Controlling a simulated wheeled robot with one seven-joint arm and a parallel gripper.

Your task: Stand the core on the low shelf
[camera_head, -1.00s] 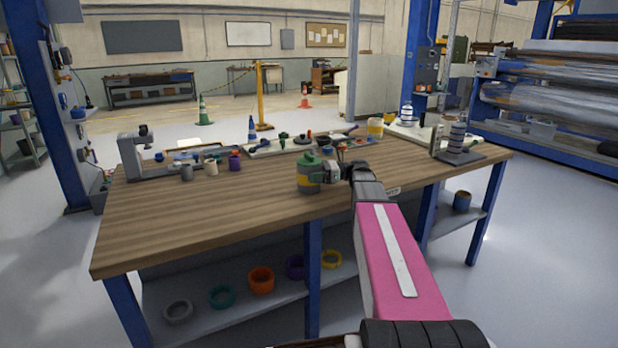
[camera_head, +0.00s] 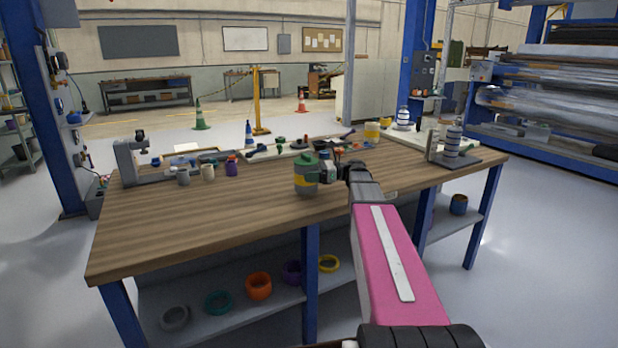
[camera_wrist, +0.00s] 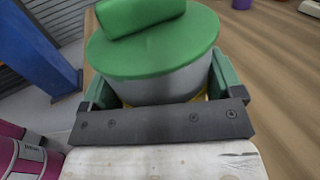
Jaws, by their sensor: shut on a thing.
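My gripper (camera_head: 328,172) is shut on a grey cylinder (camera_head: 306,175) with a green top and a yellow band low on its side. I cannot tell whether this is the core. In the wrist view the cylinder (camera_wrist: 165,82) sits upright between the two green fingers (camera_wrist: 168,88), with a green block on its lid. It is over the front part of the tabletop; whether it touches the wood is unclear. The low shelf (camera_head: 245,306) runs under the table, below the gripper.
The shelf holds grey (camera_head: 174,317), teal (camera_head: 218,302), orange (camera_head: 259,286), purple (camera_head: 292,272) and yellow (camera_head: 329,263) rings. A blue table leg (camera_head: 311,285) divides the front. A dark blue can (camera_head: 458,204) stands at the shelf's right. The tabletop's front left (camera_head: 180,230) is clear.

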